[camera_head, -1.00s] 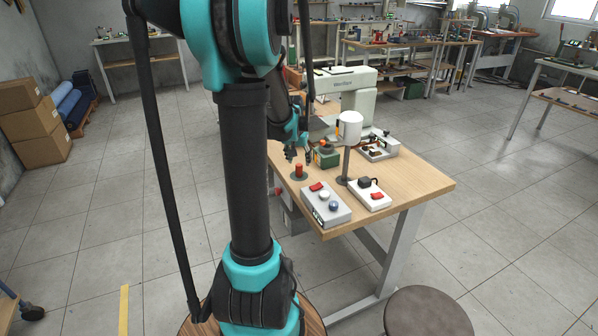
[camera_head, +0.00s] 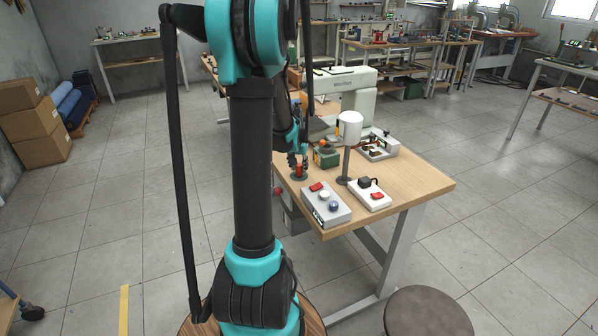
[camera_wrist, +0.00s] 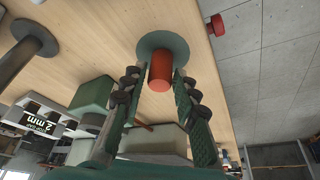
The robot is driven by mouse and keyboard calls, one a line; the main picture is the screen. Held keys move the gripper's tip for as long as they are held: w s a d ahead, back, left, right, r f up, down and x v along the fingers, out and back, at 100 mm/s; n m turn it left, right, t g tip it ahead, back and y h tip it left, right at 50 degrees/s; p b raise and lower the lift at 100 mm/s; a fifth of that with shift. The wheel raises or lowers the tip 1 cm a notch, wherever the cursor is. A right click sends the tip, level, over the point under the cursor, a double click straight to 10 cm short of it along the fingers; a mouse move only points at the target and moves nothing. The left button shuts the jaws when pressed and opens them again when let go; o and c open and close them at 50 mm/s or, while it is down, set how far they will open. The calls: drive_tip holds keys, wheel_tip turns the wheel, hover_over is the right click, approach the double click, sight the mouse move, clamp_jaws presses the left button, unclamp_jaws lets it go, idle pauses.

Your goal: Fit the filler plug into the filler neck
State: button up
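A red cylindrical plug, apparently the filler plug (camera_wrist: 160,72), stands upright on a dark green disc (camera_wrist: 178,45) on the table. In the head view the plug (camera_head: 299,171) is partly hidden by my gripper (camera_head: 298,162). In the wrist view my gripper (camera_wrist: 161,78) has one finger on each side of the plug. The fingers are apart, with narrow gaps beside the plug, so I see no clear grip. A green block (camera_head: 326,158) with an orange part on top stands just right of the gripper. I cannot clearly make out the filler neck.
A white-capped post (camera_head: 349,130) stands right of the green block. Two button boxes, one grey (camera_head: 326,206) and one white (camera_head: 369,195), lie toward the front. A sewing machine (camera_head: 355,95) stands behind. The table's right front (camera_head: 425,180) is clear.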

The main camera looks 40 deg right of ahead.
clamp_jaws()
drive_tip(key=shift+r, duration=0.1)
